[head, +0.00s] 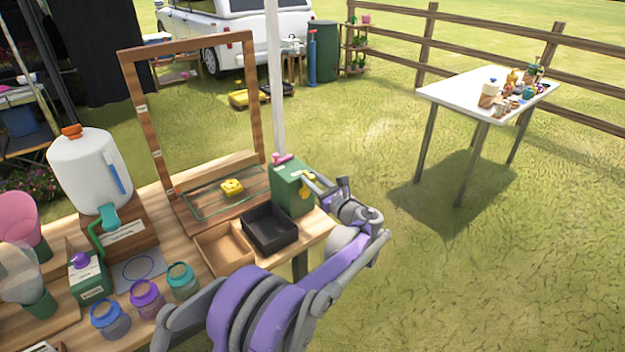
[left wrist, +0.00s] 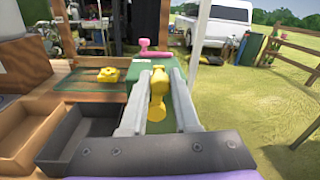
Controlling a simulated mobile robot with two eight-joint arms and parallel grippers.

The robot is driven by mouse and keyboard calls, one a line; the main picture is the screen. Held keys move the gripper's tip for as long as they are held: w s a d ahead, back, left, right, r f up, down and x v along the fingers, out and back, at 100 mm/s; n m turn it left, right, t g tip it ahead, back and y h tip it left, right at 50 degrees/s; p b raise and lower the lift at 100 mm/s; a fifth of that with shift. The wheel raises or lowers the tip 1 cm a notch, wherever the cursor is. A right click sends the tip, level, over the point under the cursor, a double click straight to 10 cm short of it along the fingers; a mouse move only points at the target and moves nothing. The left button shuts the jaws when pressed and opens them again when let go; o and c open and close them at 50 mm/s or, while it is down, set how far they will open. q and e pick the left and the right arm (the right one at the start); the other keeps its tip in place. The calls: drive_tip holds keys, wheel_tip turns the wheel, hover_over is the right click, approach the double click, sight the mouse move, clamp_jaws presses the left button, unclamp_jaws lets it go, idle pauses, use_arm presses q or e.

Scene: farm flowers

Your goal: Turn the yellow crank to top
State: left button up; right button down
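The yellow crank (head: 307,184) is on the side of a green box (head: 289,188) at the table's right end. In the left wrist view the crank (left wrist: 157,84) has an upper yellow part and a rounded yellow part below it. My left gripper (head: 315,186) reaches to the box from the right. In the left wrist view its fingers (left wrist: 160,76) are apart, one on each side of the crank, with gaps visible between fingers and crank. The fingers partly hide the green box face. My right gripper is not in view.
A pink knob (head: 283,158) tops the green box. A black tray (head: 268,229) and a wooden tray (head: 223,250) sit in front of it. A wooden frame (head: 252,95) and a yellow flower-shaped piece (head: 232,187) are beside it. Grass is open to the right.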

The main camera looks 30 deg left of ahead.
use_arm(q)
clamp_jaws()
idle(1.0)
